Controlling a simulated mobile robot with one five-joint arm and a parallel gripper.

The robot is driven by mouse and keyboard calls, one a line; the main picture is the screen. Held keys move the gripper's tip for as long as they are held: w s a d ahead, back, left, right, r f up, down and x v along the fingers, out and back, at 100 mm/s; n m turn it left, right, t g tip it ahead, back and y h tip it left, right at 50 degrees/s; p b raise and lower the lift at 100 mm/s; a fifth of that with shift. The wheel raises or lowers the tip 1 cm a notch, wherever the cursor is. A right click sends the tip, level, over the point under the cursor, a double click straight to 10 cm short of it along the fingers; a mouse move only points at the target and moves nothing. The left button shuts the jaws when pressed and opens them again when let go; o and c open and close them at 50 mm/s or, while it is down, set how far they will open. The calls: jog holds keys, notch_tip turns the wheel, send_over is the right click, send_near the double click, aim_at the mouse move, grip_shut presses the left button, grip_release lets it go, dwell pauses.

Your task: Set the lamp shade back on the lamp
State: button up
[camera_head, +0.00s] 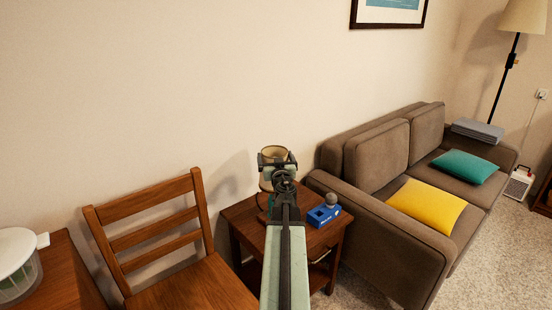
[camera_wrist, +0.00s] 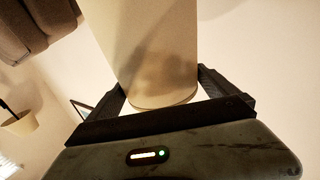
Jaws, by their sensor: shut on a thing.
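My gripper (camera_head: 277,163) is shut on a cream lamp shade (camera_head: 274,153), above the side table at the wall. In the wrist view the pale shade (camera_wrist: 145,45) fills the space between the two dark fingers, with a shadow across its surface. In the head view my gripper and arm cover much of the shade. A pale part shows below the gripper on its left side; I cannot tell whether it is shade or lamp. The table lamp's body is mostly hidden behind my arm, so I cannot tell whether the shade touches it.
The wooden side table (camera_head: 240,220) holds a blue box (camera_head: 321,216) with a round grey bulb-like thing (camera_head: 331,199). A wooden chair (camera_head: 160,240) stands left, a brown sofa (camera_head: 390,160) right. A floor lamp (camera_head: 522,16) stands at the far right.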

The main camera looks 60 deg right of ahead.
jog(key=shift+f, duration=0.35)
jog(key=o, duration=1.5)
jog(key=shift+c, duration=0.2)
